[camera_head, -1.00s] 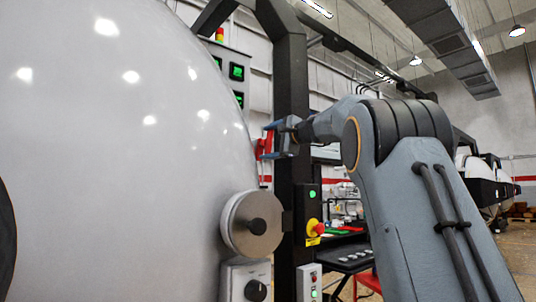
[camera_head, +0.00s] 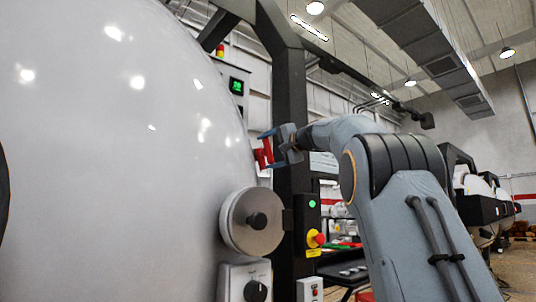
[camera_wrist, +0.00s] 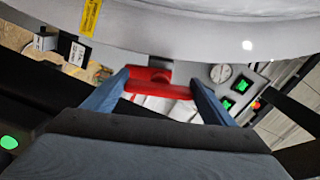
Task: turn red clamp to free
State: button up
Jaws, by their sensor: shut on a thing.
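The red clamp (camera_head: 263,154) sits at the right edge of the big white furnace door, in front of the dark frame post. My gripper (camera_head: 267,148) reaches it from the right, with its blue fingers at the clamp. In the wrist view the red clamp (camera_wrist: 158,84) spans between the two blue fingers of my gripper (camera_wrist: 160,88), one finger at each end. The gripper is shut on it. The clamp's far side and its joint to the furnace are partly hidden.
The white furnace door (camera_head: 120,150) fills the left. A round metal hub (camera_head: 251,222) sticks out below the clamp. A dark post (camera_head: 291,120) carries a red emergency button (camera_head: 316,238) on yellow. A gauge (camera_wrist: 220,73) shows beyond the fingers.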

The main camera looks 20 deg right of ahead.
jog(key=o, duration=1)
jog(key=shift+o, duration=0.2)
jog(key=b+v, duration=0.2)
jog(key=v, duration=0.5)
jog(key=shift+s, duration=0.3)
jog(key=shift+d+r, duration=0.1)
